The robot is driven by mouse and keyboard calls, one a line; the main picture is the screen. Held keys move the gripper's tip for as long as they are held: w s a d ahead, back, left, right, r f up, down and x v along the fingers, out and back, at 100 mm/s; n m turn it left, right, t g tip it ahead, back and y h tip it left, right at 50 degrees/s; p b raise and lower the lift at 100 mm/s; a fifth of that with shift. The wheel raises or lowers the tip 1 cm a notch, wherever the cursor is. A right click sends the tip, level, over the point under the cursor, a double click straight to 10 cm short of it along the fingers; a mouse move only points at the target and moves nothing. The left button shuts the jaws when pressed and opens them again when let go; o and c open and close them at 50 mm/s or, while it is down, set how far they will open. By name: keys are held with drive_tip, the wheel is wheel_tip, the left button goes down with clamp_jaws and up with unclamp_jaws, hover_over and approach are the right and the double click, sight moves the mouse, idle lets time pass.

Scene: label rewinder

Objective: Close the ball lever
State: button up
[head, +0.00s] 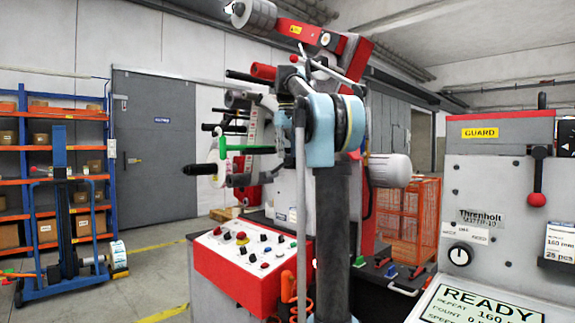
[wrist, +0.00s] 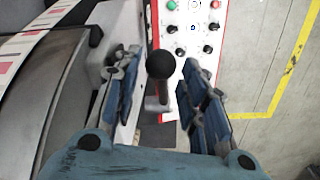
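In the wrist view, a lever with a round black ball (wrist: 160,63) stands near the middle of the picture. My gripper (wrist: 162,58) is open, with one blue-and-grey finger on each side of the ball. Gaps show between the ball and both fingers, and nothing is held. The depth between ball and fingertips is hard to tell. In the head view my own arm covers the middle of the machine, and I cannot make out the black ball or the fingers there.
The red-edged control panel (head: 241,256) has several buttons and knobs; it also shows in the wrist view (wrist: 197,35). A striped label web (wrist: 30,40) lies at the left. A grey machine (head: 490,230) at right has a red ball handle (head: 537,199). Orange shelving stands far left.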

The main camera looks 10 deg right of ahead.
sight(288, 161)
drive_tip(key=shift+d+f, duration=0.1)
drive_tip(key=shift+f, duration=1.95)
